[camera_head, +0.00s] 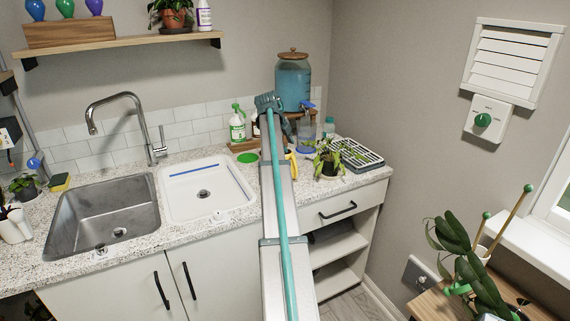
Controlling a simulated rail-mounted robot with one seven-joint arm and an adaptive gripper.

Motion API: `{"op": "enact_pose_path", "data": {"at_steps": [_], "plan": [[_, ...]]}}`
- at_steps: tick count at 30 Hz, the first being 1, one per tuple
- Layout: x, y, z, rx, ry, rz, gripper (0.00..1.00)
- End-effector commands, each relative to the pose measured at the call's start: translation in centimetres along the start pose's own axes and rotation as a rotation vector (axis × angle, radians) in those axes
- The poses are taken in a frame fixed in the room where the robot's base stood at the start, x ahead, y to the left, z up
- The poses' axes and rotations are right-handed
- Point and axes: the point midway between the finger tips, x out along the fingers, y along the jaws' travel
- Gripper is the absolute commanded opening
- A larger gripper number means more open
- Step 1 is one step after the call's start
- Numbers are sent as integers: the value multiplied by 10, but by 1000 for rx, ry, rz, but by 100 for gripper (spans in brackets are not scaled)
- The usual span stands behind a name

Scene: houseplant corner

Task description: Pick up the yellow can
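A yellow thing (291,164), likely the yellow can, stands on the speckled counter just right of my arm. Only a narrow curved part of it shows; the rest is hidden behind my arm. My pale arm with its teal tube reaches from the bottom of the picture up over the counter. A dark part at its far end, which looks like my gripper (289,138), is above and behind the yellow thing in the picture. It is small and partly covered, so I cannot tell its finger opening or whether it touches anything.
A potted plant (327,160) and a dish rack (358,155) stand to the right. A green-white spray bottle (237,125) and a large blue jar (293,82) stand behind. The white sink (237,193) and steel sink (80,240) are left. A green disc (247,157) lies close to my arm.

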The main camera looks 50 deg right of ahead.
Motion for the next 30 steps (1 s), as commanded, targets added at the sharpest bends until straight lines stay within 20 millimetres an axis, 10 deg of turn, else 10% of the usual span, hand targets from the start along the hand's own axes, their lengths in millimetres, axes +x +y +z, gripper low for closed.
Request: {"op": "enact_pose_path", "data": {"at_steps": [17,24,30], "plan": [[44,3,2,0,0,1,35],[44,3,2,-1,0,1,0],[44,3,2,-1,0,1,0]]}}
